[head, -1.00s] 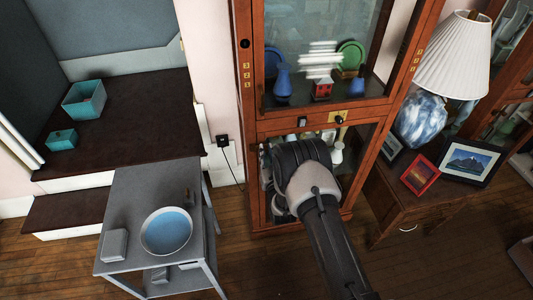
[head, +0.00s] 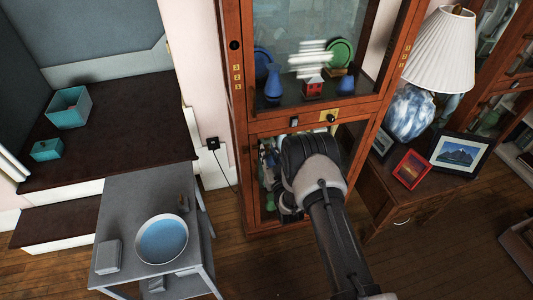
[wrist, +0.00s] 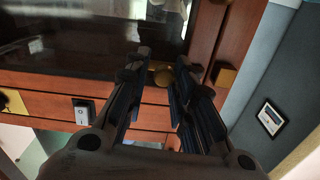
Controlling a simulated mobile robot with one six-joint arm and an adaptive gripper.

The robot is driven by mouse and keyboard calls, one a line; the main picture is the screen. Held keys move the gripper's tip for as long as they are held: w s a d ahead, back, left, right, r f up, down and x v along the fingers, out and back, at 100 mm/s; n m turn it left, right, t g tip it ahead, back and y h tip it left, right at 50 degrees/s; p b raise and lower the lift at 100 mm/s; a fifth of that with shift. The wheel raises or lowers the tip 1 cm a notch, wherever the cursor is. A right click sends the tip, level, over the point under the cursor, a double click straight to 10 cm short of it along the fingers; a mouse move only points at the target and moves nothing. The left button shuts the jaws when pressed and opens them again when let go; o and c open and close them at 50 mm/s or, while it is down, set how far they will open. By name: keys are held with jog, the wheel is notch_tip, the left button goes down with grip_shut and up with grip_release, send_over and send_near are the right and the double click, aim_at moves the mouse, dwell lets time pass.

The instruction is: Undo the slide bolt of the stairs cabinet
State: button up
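The tall brown wooden cabinet (head: 239,150), with glass doors, stands in the middle of the head view, beside the dark steps. In the wrist view, a small round brass knob (wrist: 163,76) shows at the cabinet's rail, between and beyond my fingers. A square brass piece (wrist: 225,75) sits on the frame to its right. I cannot tell which of these belongs to the slide bolt. My gripper (wrist: 164,60) is open and empty, its fingers apart, pointing at the rail; contact with the knob cannot be told. In the head view, my arm hides the gripper and part of the lower door.
A rocker switch (wrist: 82,112) and a brass plate (head: 331,115) with a dark knob are on the rail. A grey trolley (head: 125,205) with a blue bowl stands front left. A side table (head: 395,205) with a lamp and framed pictures stands close on the right.

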jog(key=shift+o, duration=0.2)
jog(key=shift+d, duration=0.1)
jog(key=v, duration=1.2)
jog(key=shift+r, duration=0.15)
jog(key=w+r+g+h, duration=0.1)
jog(key=w+r, duration=0.4)
jog(key=r, duration=0.2)
jog(key=s+d+r+g+h, duration=0.1)
jog(key=s+d+r+g, duration=0.15)
jog(key=r, duration=0.55)
jog(key=s+d+r+g+h, duration=0.15)
jog(key=d+r, duration=0.25)
jog(key=r, duration=0.4)
jog(key=s+d+r+g, duration=0.1)
jog(key=s+r+g, duration=0.1)
jog(key=s, duration=0.9)
jog(key=s+d+r+m+g+h, duration=0.1)
jog(key=s+d+r+g, duration=0.1)
jog(key=s, duration=0.9)
jog(key=s+d+r+m+g, duration=0.1)
jog(key=s+r+g, duration=0.2)
jog(key=s, duration=0.8)
jog(key=shift+s+d+r+g, duration=0.35)
jog(key=shift+r+g, duration=0.05)
jog(key=shift+r, duration=0.3)
